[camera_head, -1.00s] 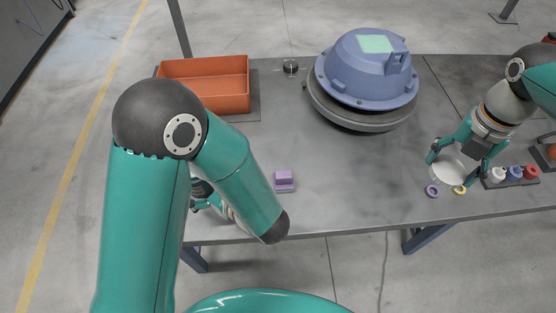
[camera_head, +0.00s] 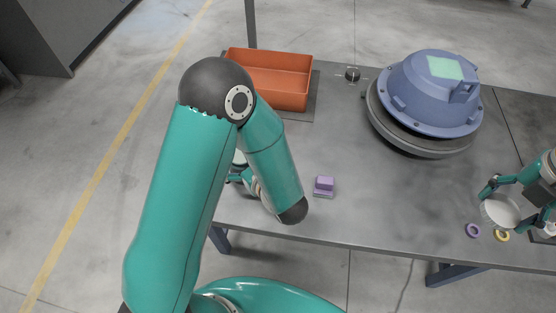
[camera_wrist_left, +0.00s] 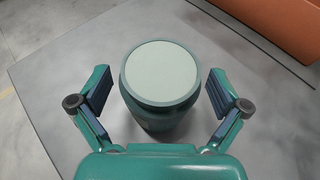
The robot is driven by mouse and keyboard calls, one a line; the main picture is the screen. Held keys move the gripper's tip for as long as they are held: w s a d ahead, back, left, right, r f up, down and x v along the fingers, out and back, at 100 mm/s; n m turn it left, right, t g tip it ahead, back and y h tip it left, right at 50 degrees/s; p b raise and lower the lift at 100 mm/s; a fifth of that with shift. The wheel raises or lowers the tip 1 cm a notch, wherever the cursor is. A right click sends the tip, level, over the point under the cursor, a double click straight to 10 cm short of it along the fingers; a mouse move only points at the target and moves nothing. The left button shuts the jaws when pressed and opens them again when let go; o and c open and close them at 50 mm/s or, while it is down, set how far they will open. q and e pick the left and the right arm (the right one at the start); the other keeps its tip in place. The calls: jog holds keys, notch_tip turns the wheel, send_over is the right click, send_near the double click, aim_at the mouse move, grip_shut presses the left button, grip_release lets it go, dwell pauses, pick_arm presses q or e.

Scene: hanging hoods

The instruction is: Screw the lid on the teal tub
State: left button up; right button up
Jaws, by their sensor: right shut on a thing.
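The teal tub (camera_wrist_left: 160,85) stands upright on the table with a flat pale top in the left wrist view. In the head view, only a pale edge of it (camera_head: 240,157) shows behind my left arm. My left gripper (camera_wrist_left: 158,88) is open, with one finger on each side of the tub and a gap at both sides. It is mostly hidden by my arm in the head view. My right gripper (camera_head: 508,203) is shut on a white round lid (camera_head: 499,212) near the table's right front, well away from the tub.
An orange bin (camera_head: 270,78) stands at the back left. A blue domed hood (camera_head: 432,92) sits on a round grey base (camera_head: 420,145) at the back right. A small purple block (camera_head: 324,185) lies mid-table. Purple (camera_head: 473,230) and yellow (camera_head: 502,236) rings lie near the front edge.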

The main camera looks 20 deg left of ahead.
pick_arm(q)
jog(key=c, duration=1.4)
jog(key=shift+c, duration=0.2)
jog(key=shift+r, duration=0.1)
notch_tip(320, 180, up, 20)
jog(key=shift+p, duration=0.45)
pick_arm(e)
jog(key=shift+r, duration=0.4)
